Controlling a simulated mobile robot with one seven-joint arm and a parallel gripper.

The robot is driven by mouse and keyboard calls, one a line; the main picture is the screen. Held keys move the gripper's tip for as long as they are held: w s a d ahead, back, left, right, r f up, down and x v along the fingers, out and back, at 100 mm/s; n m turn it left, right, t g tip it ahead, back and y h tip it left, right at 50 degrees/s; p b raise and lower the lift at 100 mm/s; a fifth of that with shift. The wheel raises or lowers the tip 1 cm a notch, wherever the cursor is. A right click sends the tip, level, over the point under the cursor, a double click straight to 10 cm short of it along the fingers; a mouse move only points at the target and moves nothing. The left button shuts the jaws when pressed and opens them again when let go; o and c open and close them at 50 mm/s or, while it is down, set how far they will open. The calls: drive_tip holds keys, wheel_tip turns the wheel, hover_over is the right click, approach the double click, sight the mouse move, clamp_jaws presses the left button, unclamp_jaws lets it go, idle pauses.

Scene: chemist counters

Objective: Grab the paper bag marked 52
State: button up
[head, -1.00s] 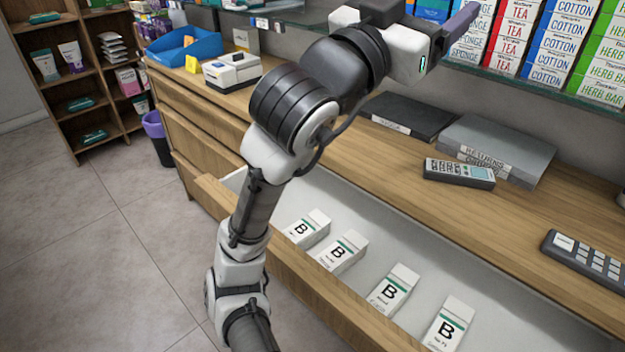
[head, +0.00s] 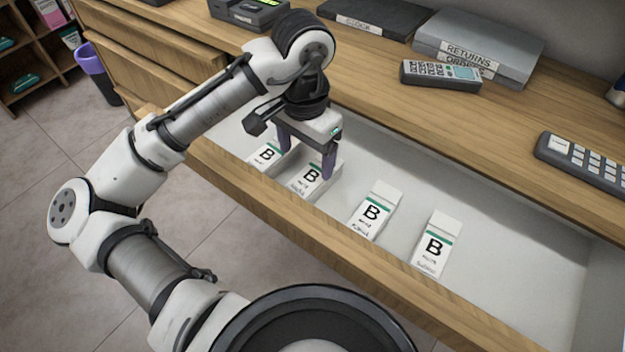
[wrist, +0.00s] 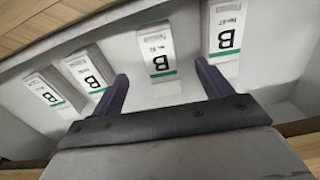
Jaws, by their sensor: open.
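Several white paper bags with a black B and a green stripe lie in a row in the open drawer (head: 520,250). The leftmost bag (head: 268,157) and the second bag (head: 313,178) are near my gripper (head: 306,164). The third bag (head: 376,210) and the rightmost bag (head: 437,243) are clear of it. My gripper is open and empty, fingers pointing down above the second bag. In the wrist view my gripper (wrist: 161,69) has that bag (wrist: 157,48) in line with the gap between its fingers. The numbers are too small to read surely.
The drawer's wooden front (head: 330,255) and the counter above (head: 370,95) bound the space. A remote-like handset (head: 440,74), grey binder (head: 475,50) and keypad (head: 590,160) lie on the counter. The drawer's right part is empty.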

sight(310, 179)
drive_tip(key=shift+w+d+f+b, duration=0.1)
drive_tip(key=shift+d+f+b, duration=0.1)
drive_tip(key=shift+f, duration=1.6)
drive_tip(key=shift+w+d+f+b, duration=0.1)
drive_tip(key=shift+d+f, duration=0.05)
drive_tip(key=shift+f, duration=1.6)
drive_tip(key=shift+c, duration=0.5)
drive_tip(key=c, duration=1)
drive_tip(key=shift+r, duration=0.15)
drive_tip(key=shift+c, duration=0.2)
